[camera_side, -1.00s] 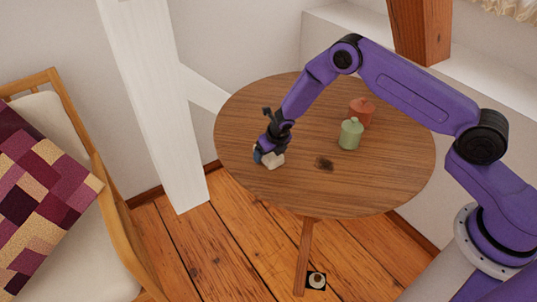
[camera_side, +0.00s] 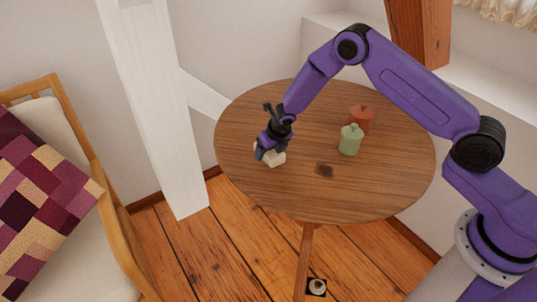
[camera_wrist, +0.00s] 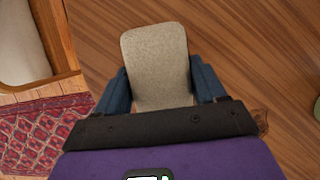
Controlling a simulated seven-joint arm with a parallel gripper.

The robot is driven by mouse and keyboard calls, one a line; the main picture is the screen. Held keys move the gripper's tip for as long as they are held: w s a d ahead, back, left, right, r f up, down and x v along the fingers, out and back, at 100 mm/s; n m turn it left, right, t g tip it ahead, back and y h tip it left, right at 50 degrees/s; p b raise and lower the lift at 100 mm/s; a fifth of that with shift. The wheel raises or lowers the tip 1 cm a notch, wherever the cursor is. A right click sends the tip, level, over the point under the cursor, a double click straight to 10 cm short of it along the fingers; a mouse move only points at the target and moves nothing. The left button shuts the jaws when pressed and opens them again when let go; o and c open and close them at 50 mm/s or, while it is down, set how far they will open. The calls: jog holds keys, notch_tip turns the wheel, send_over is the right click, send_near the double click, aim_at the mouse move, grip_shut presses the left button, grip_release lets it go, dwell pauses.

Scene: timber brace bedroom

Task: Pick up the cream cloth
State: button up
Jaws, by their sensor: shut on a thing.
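The cream cloth (camera_side: 277,159) is a small pale folded piece at the left part of the round wooden table. In the wrist view the cloth (camera_wrist: 157,62) shows as a rounded block between two blue fingers. My gripper (camera_side: 263,153) is shut on it, with a finger against each side in the wrist view (camera_wrist: 160,88). The near end of the cloth is hidden by the gripper's dark bar. I cannot tell from the side view whether the cloth touches the table.
A green lidded jar (camera_side: 350,140) and a red-brown lidded jar (camera_side: 362,118) stand right of my gripper on the round table (camera_side: 375,190). A dark patch (camera_side: 325,170) marks the tabletop.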

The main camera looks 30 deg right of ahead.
jog(key=s+r, duration=0.1)
jog(key=r, duration=0.1)
jog(key=s+r, duration=0.2)
jog(key=s+d+r, duration=0.1)
jog(key=shift+s+r, duration=0.3)
jog(key=shift+r, duration=0.1)
jog(key=s+d+r, duration=0.1)
jog(key=s+r, duration=0.2)
jog(key=s, duration=0.5)
jog(key=shift+s+d+r, duration=0.25)
jog(key=shift+s+r, duration=0.05)
jog(key=shift+s, duration=0.1)
